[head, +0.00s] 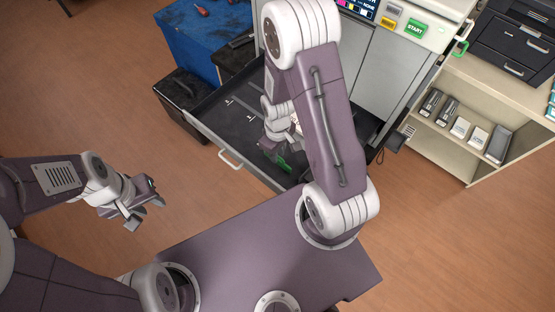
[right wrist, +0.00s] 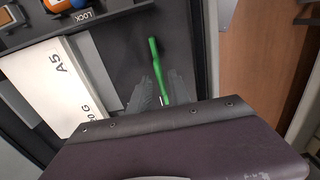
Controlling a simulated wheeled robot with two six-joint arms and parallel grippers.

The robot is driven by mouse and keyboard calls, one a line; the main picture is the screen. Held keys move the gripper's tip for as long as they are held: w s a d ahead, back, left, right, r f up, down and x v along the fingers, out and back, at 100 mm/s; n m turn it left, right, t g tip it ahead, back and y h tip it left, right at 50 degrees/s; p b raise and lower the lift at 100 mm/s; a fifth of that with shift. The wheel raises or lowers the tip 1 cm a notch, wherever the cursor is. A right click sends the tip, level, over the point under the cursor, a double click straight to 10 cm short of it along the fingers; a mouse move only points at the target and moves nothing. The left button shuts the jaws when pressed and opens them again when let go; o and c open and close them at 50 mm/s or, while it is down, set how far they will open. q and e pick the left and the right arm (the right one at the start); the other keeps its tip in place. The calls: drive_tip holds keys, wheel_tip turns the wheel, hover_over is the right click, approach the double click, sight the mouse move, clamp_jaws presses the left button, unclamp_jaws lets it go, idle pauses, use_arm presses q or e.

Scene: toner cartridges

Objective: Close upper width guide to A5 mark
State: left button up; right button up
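The open drawer (head: 222,112) of the machine holds a white paper block (right wrist: 60,88) printed "A5", seen in the right wrist view. A grey upright strip (right wrist: 98,72) runs along the block's right side; I cannot tell if it is the upper width guide. A slim green bar (right wrist: 157,66) stands to the right of it, apart from the paper. My right gripper (right wrist: 160,93) is down in the drawer, with a grey finger on either side of the green bar's lower end; whether they press on it is unclear. My left gripper (head: 146,209) is open and empty, outside the drawer.
A "LOCK" label (right wrist: 85,17) and an orange and blue part (right wrist: 68,4) lie beyond the paper. A blue-covered stand (head: 200,45) and black case (head: 184,102) are left of the drawer. A shelf (head: 475,120) stands right.

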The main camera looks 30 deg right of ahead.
clamp_jaws()
drive_tip(key=shift+w+d+r+p, duration=0.15)
drive_tip(key=shift+w+d, duration=0.4)
drive_tip(key=shift+d, duration=0.75)
drive_tip(key=shift+w+d+f+p, duration=0.1)
drive_tip(key=shift+w+d+p, duration=0.15)
drive_tip(key=shift+w+d, duration=0.75)
drive_tip(key=shift+w+d+r+p, duration=0.1)
drive_tip(key=shift+w+d+p, duration=0.1)
drive_tip(key=shift+d, duration=1.45)
unclamp_jaws()
drive_tip(key=shift+s, duration=0.1)
wheel_tip(320, 180, up, 7)
drive_tip(key=p, duration=0.6)
